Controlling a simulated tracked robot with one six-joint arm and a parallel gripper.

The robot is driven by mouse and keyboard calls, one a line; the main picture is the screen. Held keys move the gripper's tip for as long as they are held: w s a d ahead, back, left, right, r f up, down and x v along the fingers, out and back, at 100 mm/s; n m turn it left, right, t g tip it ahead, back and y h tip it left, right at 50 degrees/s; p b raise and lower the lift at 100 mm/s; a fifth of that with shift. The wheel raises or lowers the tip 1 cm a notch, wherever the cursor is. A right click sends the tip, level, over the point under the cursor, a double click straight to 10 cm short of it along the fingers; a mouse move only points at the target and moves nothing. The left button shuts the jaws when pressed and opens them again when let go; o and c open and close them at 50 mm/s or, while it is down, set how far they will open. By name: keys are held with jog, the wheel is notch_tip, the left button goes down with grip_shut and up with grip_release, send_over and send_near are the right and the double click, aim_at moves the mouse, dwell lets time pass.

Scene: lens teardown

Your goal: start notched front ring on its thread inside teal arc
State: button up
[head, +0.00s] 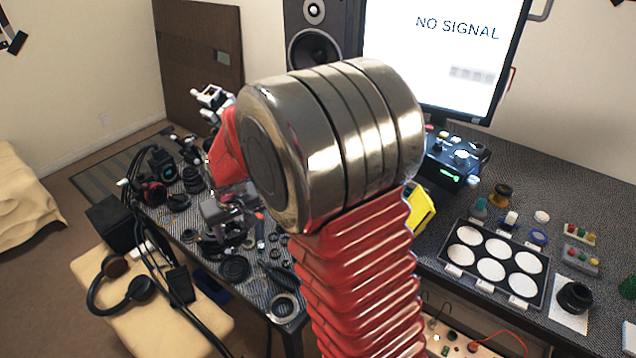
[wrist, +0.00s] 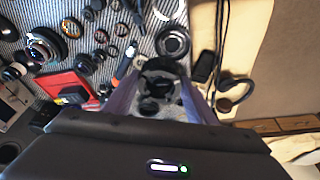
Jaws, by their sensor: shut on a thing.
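My gripper (wrist: 160,82) points down over the striped mat in the wrist view, its two purple-grey fingers closed on a dark round part (wrist: 158,66). This part looks like a black ring, but I cannot make out a notch. A smaller dark round shape (wrist: 149,106) shows between the fingers, nearer the palm. In the head view my gripper (head: 227,226) is small and partly behind my own arm, above the dark lens parts. I cannot pick out the teal arc or the thread in either view, nor tell whether the held part touches anything.
Headphones (head: 122,284) lie on the cushioned seat. A palette tray (head: 462,275) stands at right.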

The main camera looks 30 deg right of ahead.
jog(key=w+d+m, duration=0.1)
jog(key=d, duration=0.9)
jog(key=w+d+f+m+h, duration=0.1)
jog(key=w+d+m, duration=0.1)
jog(key=d, duration=0.8)
jog(key=w+d+f+m, duration=0.1)
jog(key=w+d+m, duration=0.1)
jog(key=d, duration=0.8)
jog(key=shift+w+d+f, duration=0.1)
jog(key=shift+d+f, duration=0.05)
jog(key=shift+f, duration=0.2)
jog(key=shift+f, duration=3.05)
jog(key=shift+f, duration=0.45)
jog(key=o, duration=1.1)
